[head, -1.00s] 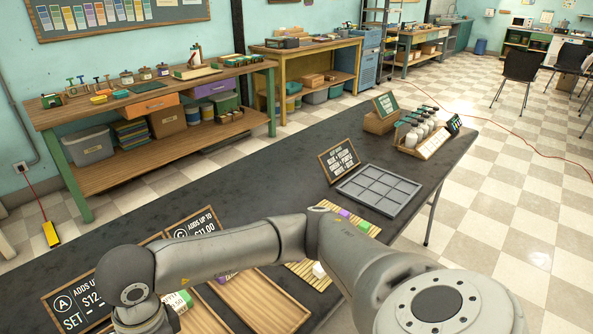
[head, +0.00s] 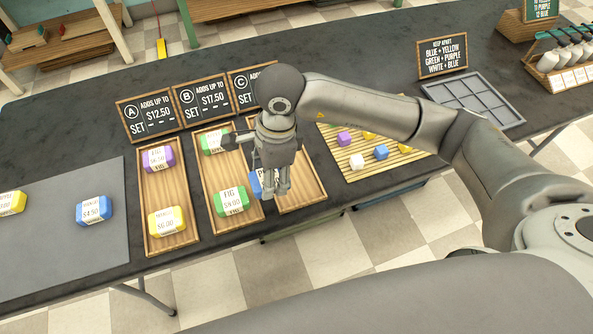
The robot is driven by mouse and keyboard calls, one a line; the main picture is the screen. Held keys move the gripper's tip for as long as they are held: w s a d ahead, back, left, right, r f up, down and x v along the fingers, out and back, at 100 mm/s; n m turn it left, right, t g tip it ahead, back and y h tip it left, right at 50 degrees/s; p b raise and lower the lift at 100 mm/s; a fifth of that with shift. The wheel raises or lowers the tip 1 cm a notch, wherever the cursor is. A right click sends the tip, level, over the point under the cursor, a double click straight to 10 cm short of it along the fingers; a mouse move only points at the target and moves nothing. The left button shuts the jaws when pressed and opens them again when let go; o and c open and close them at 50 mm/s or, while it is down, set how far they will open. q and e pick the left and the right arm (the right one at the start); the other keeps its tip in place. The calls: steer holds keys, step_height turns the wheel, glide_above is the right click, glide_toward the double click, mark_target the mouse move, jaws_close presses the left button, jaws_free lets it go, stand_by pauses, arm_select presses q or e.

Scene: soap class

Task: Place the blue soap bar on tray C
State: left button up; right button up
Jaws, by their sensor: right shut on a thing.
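My right gripper (head: 272,190) points down over the left side of tray C (head: 312,188). It is shut on a blue soap bar (head: 255,184), mostly hidden behind the fingers; part of its white label shows. I cannot tell whether the bar touches the tray. Tray C is a wooden tray below the C sign (head: 246,80), and no other bar shows in its visible part. Another blue soap bar (head: 94,209) with a price label lies on the grey mat (head: 60,250) at the left. My left gripper is not in view.
Tray A (head: 165,190) holds a purple bar (head: 158,158) and a yellow bar (head: 166,221). Tray B (head: 222,172) holds two green bars (head: 231,200). A bamboo mat (head: 345,175) with small coloured cubes lies right of tray C. A grey divided tray (head: 472,98) stands beyond.

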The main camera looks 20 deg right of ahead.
steer(key=b, duration=0.2)
glide_above(294, 184)
steer(key=s+a, duration=0.1)
step_height(294, 184, down, 5)
steer(key=shift+a, duration=0.15)
steer(key=shift+w+d+f+b, duration=0.2)
steer(key=shift+d+f+b, duration=0.05)
steer(key=shift+f+b, duration=0.05)
steer(key=f, duration=0.1)
steer(key=d+f+b, duration=0.1)
steer(key=f, duration=0.1)
steer(key=f+b, duration=0.1)
steer(key=shift+w+d+f, duration=0.15)
steer(key=shift+w+f, duration=0.1)
steer(key=shift+w, duration=0.05)
steer(key=shift+f, duration=0.1)
steer(key=shift+f+b, duration=0.15)
steer(key=shift+b, duration=0.15)
steer(key=o, duration=1)
steer(key=shift+o, duration=0.3)
